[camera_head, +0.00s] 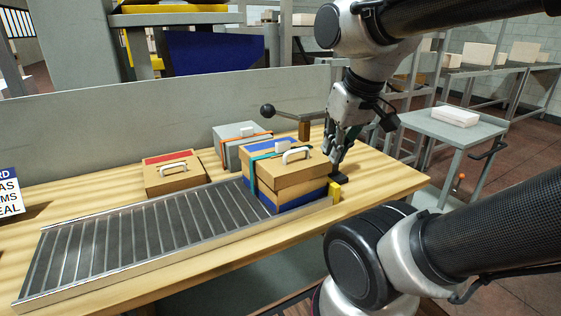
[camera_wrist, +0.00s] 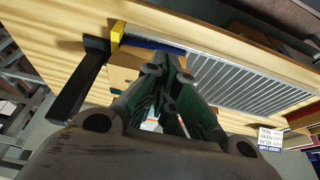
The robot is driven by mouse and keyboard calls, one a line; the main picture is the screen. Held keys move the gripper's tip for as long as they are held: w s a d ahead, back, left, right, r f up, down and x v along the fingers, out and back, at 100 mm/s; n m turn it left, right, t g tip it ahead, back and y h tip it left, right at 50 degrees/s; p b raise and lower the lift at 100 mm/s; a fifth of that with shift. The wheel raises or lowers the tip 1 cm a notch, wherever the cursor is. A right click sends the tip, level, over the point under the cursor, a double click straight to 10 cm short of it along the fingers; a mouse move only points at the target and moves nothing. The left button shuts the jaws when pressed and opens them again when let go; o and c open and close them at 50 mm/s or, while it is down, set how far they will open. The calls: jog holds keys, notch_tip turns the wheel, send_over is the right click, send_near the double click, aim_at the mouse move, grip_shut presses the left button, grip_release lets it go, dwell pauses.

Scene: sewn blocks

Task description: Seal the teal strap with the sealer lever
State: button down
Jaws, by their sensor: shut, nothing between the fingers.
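The teal strap (camera_head: 252,179) runs around a cardboard box (camera_head: 296,167) with blue tape and a white handle, at the right end of the roller conveyor. The sealer lever (camera_head: 285,114) is a grey rod with a dark ball knob, joined to a brown post (camera_head: 304,131) behind the box. My gripper (camera_head: 333,170) points down beside the box's right side, apart from the lever knob. In the wrist view my gripper (camera_wrist: 165,78) has its green-sided fingers together and empty, covering part of the box (camera_wrist: 124,72).
The conveyor (camera_head: 150,230) has a yellow stop (camera_head: 335,192) at its right end. A red-taped box (camera_head: 172,174) and a grey box with an orange strap (camera_head: 236,146) stand behind it. A dark block (camera_head: 338,178) lies near my fingertips. A grey side table (camera_head: 432,123) stands at right.

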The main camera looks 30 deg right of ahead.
jog(key=m+g, duration=0.2)
jog(key=g, duration=0.3)
send_near(267, 115)
jog(key=shift+w+d+r, duration=0.2)
jog(key=shift+w+r, duration=0.05)
jog(key=shift+w, duration=0.2)
jog(key=shift+w+d+r, duration=0.2)
jog(key=shift+w+r, duration=0.05)
jog(key=shift+w, duration=0.15)
jog(key=shift+f, duration=0.15)
jog(key=f, duration=0.6)
jog(key=shift+s+f, duration=0.25)
jog(key=shift+s, duration=0.1)
jog(key=shift+f, duration=0.1)
jog(key=shift+f, duration=2.25)
